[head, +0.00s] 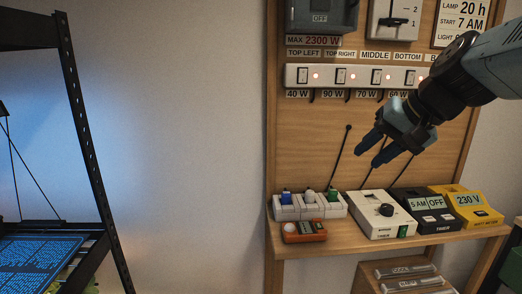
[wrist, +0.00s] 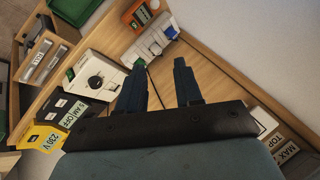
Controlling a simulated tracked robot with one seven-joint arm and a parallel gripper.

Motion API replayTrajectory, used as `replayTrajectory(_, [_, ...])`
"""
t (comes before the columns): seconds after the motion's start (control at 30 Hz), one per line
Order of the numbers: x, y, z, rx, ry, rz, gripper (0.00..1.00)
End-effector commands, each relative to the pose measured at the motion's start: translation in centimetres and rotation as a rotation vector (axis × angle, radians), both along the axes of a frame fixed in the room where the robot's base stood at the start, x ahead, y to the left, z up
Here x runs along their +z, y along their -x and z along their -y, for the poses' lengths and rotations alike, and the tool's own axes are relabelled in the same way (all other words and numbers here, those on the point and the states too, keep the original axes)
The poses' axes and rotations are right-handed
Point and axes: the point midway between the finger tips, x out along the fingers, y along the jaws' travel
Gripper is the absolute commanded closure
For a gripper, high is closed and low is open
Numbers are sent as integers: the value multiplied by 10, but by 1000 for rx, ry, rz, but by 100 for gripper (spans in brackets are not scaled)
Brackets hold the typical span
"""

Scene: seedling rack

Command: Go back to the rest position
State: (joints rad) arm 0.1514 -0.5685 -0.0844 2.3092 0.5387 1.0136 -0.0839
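My gripper (head: 368,158) hangs in front of the wooden back panel (head: 335,125), above the small shelf of devices. Its two dark blue fingers are spread apart with nothing between them. The wrist view shows the same open fingers (wrist: 159,75), with bare wood panel and shelf behind them. My arm comes in from the upper right in the head view and covers part of the switch strip's right end. The fingers appear apart from the devices below.
A white power strip (head: 292,75) with lit switches crosses the panel. On the shelf stand white plugs and sockets (head: 288,212), an orange device (head: 304,232), a white dial timer (head: 370,226), a black timer (head: 436,222) and a yellow meter (head: 467,198). A black rack (head: 87,150) stands left.

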Motion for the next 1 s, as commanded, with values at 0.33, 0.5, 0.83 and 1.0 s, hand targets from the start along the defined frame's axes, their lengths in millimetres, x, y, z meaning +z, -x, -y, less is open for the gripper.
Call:
replayTrajectory(0.33, [-65,65,7,179,474,11,65])
replayTrajectory(0.5, [-71,72,11,205,548,23,65])
replayTrajectory(0.83, [-72,72,12,205,553,24,65])
replayTrajectory(1.0, [-71,72,12,205,552,24,65])
